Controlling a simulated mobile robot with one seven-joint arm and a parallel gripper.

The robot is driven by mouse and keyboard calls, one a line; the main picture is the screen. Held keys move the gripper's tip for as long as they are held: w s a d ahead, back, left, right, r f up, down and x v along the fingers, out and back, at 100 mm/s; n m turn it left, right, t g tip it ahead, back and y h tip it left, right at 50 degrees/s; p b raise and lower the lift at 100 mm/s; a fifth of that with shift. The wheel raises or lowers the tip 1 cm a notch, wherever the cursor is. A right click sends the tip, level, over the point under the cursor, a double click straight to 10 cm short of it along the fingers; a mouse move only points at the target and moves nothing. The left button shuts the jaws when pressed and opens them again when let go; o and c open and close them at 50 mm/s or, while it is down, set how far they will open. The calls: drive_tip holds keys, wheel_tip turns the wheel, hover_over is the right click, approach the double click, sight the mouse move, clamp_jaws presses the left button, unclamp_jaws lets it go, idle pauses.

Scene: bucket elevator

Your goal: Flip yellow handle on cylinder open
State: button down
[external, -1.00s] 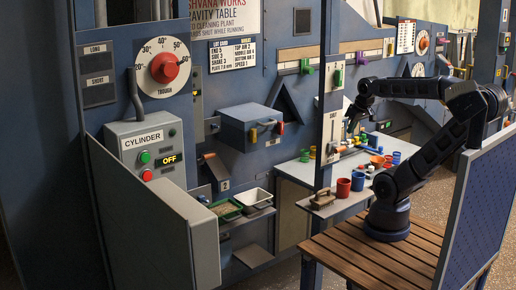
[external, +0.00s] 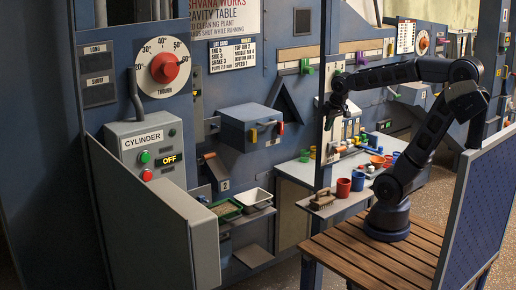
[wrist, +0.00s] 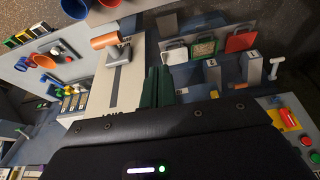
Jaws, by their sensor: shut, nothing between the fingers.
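A blue-grey box (external: 247,124) is mounted on the machine wall in the external view. A small yellow handle (external: 253,135) is on its front, with a red one (external: 280,128) at its right side. The control box labelled CYLINDER (external: 142,143) is to the left, and its display reads OFF. My gripper (external: 328,120) is shut and empty, in the air to the right of the blue-grey box and apart from it. In the wrist view my gripper's fingers (wrist: 157,87) are together. A yellow part (wrist: 276,118) shows at the right edge there; I cannot tell whether it is the handle.
A dark upright post (external: 322,150) stands near my gripper. A shelf (external: 290,170) holds red and blue cups and small items. A green tray (external: 226,209) and a white tray (external: 257,197) sit below the blue-grey box. A grey panel (external: 205,245) stands at front left.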

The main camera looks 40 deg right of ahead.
drive_tip(key=w+a+f, duration=0.4)
drive_tip(key=w+a, duration=0.5)
drive_tip(key=a, duration=0.5)
drive_tip(key=w+a+f, duration=0.1)
drive_tip(key=a+f, duration=0.3)
drive_tip(key=a, duration=0.4)
drive_tip(key=w+a+f, duration=0.1)
drive_tip(key=a+f, duration=0.3)
drive_tip(key=a, duration=0.4)
drive_tip(key=s+a+f, duration=0.5)
drive_tip(key=a+f, duration=0.3)
drive_tip(key=a, duration=0.2)
drive_tip(key=s+a+f, duration=0.5)
drive_tip(key=a+f, duration=0.2)
drive_tip(key=a, duration=0.3)
drive_tip(key=s+a+f, duration=0.5)
drive_tip(key=a+f, duration=0.3)
drive_tip(key=a, duration=0.2)
drive_tip(key=s+a+r+t, duration=0.2)
drive_tip(key=a+t, duration=0.2)
drive_tip(key=a, duration=0.4)
drive_tip(key=shift+a+r+t, duration=0.3)
drive_tip(key=shift+a+r, duration=0.1)
drive_tip(key=shift+w, duration=0.1)
drive_tip(key=x, duration=1)
